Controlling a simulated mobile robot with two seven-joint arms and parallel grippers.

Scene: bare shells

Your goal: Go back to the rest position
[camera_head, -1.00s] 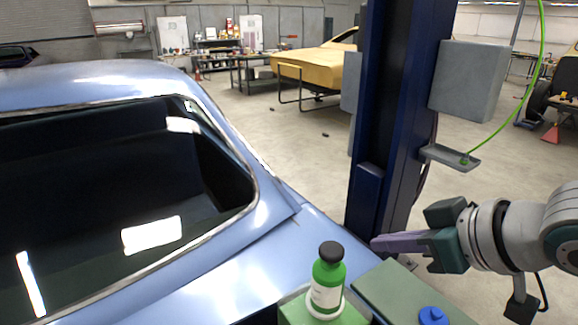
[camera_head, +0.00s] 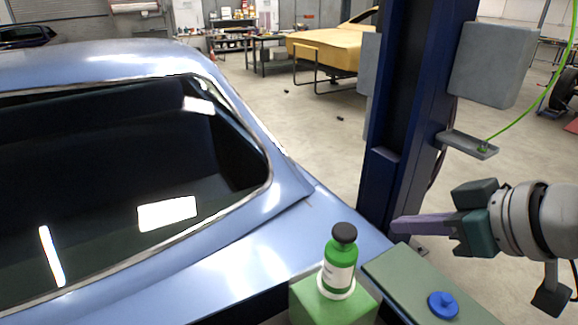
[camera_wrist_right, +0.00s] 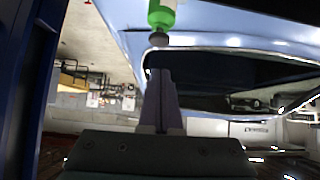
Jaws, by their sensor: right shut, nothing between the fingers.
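My right gripper (camera_head: 396,225) is shut and empty. Its purple fingers point left, above and behind a flat green panel. In the right wrist view its closed fingers (camera_wrist_right: 160,78) point toward the dark cap of a green bottle, apart from it. The green bottle (camera_head: 339,262) with a black cap and white label stands upright in a white ring on a green block (camera_head: 335,305). My left gripper does not show in the head view.
The blue car (camera_head: 235,250) fills the left side. A dark blue post (camera_head: 405,110) stands just behind my right gripper, with a grey box (camera_head: 492,65) beside it. A blue knob (camera_head: 443,304) sits on the green panel (camera_head: 400,285). Open floor lies beyond.

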